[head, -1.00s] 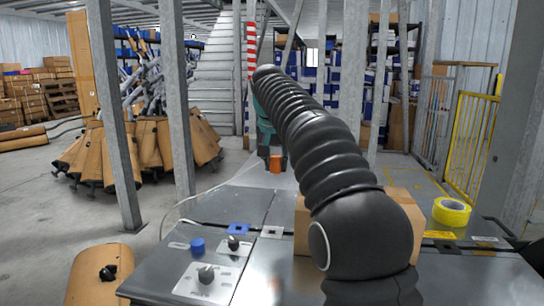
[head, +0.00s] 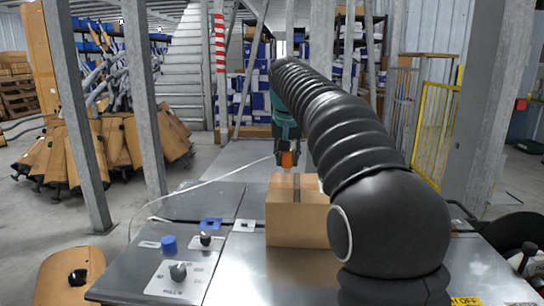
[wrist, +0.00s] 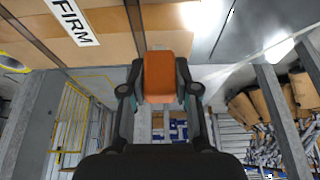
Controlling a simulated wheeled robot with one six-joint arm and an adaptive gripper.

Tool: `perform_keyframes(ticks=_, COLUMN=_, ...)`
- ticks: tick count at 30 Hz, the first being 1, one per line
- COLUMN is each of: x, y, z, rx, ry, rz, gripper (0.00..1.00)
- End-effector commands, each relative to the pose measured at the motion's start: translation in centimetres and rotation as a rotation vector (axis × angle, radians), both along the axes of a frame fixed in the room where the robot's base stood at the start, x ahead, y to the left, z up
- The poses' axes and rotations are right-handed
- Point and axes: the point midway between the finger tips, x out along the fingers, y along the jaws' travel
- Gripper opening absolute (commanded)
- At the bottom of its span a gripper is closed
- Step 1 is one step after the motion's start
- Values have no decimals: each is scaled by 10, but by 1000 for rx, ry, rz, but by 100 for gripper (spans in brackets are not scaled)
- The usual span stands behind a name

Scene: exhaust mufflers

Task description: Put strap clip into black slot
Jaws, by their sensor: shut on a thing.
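My gripper (head: 288,142) is shut on the orange strap clip (head: 288,160), beyond the arm's dark ribbed sleeve. In the wrist view, the clip (wrist: 159,76) sits between both fingers. A thin pale strap (head: 220,180) trails from the clip's area to the left and down towards the bench. The clip appears just above the far top edge of a cardboard box (head: 295,226); I cannot tell whether they touch. A blue-framed slot (head: 211,223) and a white-framed slot (head: 244,225) lie on the bench left of the box. I cannot make out a black slot; my arm hides part of the bench.
Grey posts (head: 85,120) stand behind. A yellow gate (head: 435,130) is at the right.

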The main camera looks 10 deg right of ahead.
Motion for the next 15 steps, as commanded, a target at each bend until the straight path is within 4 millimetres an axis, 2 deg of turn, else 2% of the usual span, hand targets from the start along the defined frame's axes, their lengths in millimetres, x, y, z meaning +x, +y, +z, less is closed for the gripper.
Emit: perform_keyframes(ticks=15, x=-19, y=-65, z=-1, rx=-1, ry=-1, rz=-4, gripper=0)
